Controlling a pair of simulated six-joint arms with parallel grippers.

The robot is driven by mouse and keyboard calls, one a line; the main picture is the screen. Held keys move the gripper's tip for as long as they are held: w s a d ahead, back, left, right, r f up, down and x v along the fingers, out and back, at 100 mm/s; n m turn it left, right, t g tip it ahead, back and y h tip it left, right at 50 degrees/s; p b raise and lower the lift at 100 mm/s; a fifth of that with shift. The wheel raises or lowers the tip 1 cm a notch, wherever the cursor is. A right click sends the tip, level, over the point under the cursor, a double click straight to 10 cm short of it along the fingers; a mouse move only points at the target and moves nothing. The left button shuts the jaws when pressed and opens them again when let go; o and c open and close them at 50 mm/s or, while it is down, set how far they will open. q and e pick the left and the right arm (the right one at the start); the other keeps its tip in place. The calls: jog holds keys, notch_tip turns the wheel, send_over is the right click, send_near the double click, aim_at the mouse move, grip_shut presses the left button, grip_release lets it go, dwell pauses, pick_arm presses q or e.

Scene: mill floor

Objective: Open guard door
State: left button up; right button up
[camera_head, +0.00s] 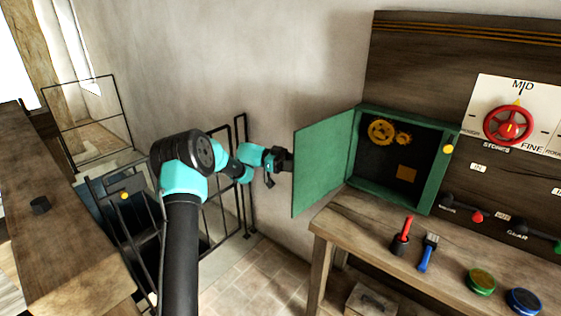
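The green guard door (324,166) is swung wide open to the left of its green box (437,184). Inside the box are yellow gears (382,132) and a small orange-brown plate (406,172). A yellow knob (447,149) sits on the box's right frame. My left gripper (284,162) is at the outer left side of the door, close to its free edge. Whether its fingers touch the door, and whether they are open or shut, I cannot tell. The handle, if any, is hidden from this side. My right gripper is out of view.
The wooden bench (345,217) holds a red-handled tool (403,231), a blue-handled brush (427,253), a green tin (481,281) and a blue tin (523,300). A red wheel (507,125) and levers are on the panel. Dark metal railings (128,248) stand at the left.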

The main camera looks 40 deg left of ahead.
pick_arm(q)
jog(key=v, duration=1.7)
jog(key=shift+a, duration=0.1)
